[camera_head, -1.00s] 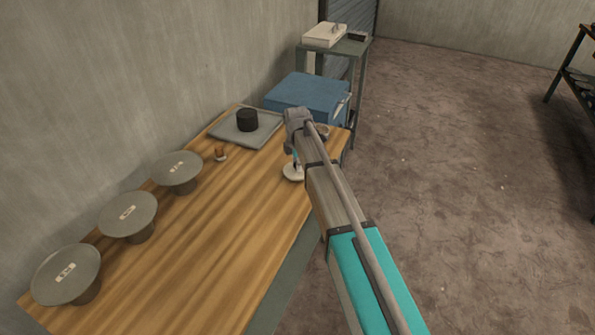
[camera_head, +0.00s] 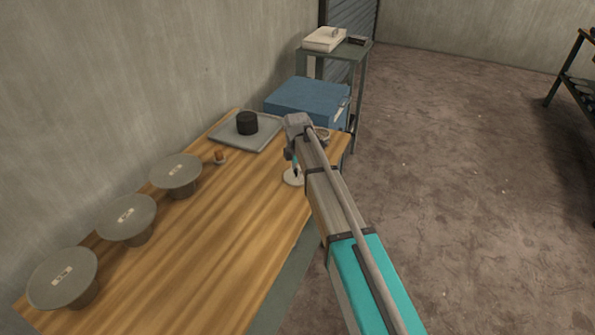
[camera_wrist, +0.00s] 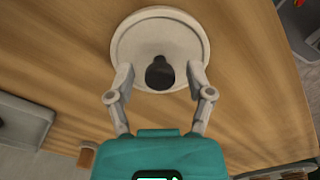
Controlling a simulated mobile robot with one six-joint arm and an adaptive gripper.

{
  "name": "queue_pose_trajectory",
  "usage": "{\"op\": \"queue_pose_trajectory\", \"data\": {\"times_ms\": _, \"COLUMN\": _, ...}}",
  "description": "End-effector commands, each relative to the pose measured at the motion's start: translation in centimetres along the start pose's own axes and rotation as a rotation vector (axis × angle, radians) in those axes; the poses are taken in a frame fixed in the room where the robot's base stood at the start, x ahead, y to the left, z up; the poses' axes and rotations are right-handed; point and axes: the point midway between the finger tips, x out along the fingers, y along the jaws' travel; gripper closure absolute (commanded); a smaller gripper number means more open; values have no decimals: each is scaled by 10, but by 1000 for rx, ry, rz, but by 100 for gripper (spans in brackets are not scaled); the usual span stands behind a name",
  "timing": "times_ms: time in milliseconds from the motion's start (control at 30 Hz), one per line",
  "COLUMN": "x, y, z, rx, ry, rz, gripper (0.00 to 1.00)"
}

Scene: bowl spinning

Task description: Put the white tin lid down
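The white tin lid (camera_head: 291,179) is a pale round disc lying flat on the wooden table near its right edge. In the wrist view the lid (camera_wrist: 130,48) fills the top centre, with a dark round knob (camera_wrist: 160,73) on it. My gripper (camera_wrist: 161,70) is open above the lid. Its fingertips stand on either side of the knob, with a gap on both sides. In the head view my gripper (camera_head: 293,162) is over the lid, and my arm hides part of the lid.
A grey tray (camera_head: 222,136) with a black cylinder (camera_head: 247,123) lies at the back. A blue case (camera_head: 308,98) stands behind it. Several grey round-topped stands, including the nearest (camera_head: 62,280), line the wall side. A small brown object (camera_head: 219,157) lies between. The table's front middle is clear.

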Motion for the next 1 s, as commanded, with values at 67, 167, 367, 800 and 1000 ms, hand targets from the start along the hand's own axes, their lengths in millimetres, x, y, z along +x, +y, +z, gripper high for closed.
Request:
{"op": "queue_pose_trajectory", "data": {"times_ms": 67, "x": 0, "y": 0, "z": 0, "rx": 0, "ry": 0, "rz": 0, "gripper": 32}}
{"op": "queue_pose_trajectory", "data": {"times_ms": 167, "x": 0, "y": 0, "z": 0, "rx": 0, "ry": 0, "rz": 0, "gripper": 32}}
{"op": "queue_pose_trajectory", "data": {"times_ms": 367, "x": -2, "y": 0, "z": 0, "rx": 0, "ry": 0, "rz": 0, "gripper": 32}}
{"op": "queue_pose_trajectory", "data": {"times_ms": 800, "x": -30, "y": 0, "z": 0, "rx": 0, "ry": 0, "rz": 0, "gripper": 32}}
{"op": "queue_pose_trajectory", "data": {"times_ms": 1000, "x": -47, "y": 0, "z": 0, "rx": -1, "ry": 0, "rz": 0, "gripper": 32}}
